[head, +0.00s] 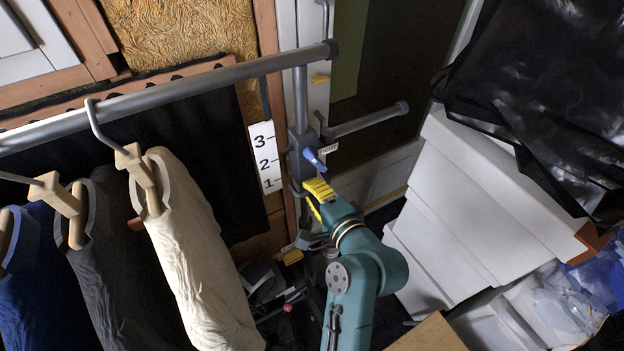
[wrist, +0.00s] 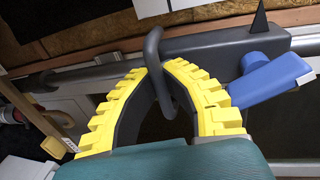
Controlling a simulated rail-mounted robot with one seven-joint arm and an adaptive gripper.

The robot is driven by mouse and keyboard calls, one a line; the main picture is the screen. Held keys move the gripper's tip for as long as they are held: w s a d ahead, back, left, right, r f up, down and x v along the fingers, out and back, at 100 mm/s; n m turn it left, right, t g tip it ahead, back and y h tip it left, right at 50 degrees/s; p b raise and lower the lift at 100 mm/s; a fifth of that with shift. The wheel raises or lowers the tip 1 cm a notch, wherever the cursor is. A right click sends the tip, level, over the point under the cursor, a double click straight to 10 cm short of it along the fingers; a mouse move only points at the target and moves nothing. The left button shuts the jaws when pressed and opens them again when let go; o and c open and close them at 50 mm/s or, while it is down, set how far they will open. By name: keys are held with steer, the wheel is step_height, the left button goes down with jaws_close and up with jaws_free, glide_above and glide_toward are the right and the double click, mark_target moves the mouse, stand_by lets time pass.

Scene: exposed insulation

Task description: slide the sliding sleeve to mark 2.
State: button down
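The sliding sleeve (head: 301,143) is a dark grey block around the upright grey post, beside the white number plate (head: 264,158) with marks 3, 2 and 1 from top to bottom. In the wrist view the sleeve (wrist: 210,48) shows a black pointer (wrist: 260,22), a blue lever (wrist: 268,80) and a grey loop handle (wrist: 154,52). My gripper (wrist: 160,70) has its yellow fingertips closed in on both sides of the handle. In the head view my gripper (head: 318,188) is just below the blue lever (head: 314,158). Which mark the pointer meets is too small to tell.
A long grey rail (head: 180,95) with hanging garments (head: 205,255) runs to the post at the left. A short grey bar (head: 370,120) sticks out right of the post. White boxes (head: 470,210) and black plastic sheeting (head: 540,90) fill the right side.

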step_height(320, 180, down, 2)
steer(key=c, duration=1.1)
jaws_free()
steer(key=shift+s+d, duration=0.1)
steer(key=shift+s, duration=0.05)
steer(key=v, duration=1.2)
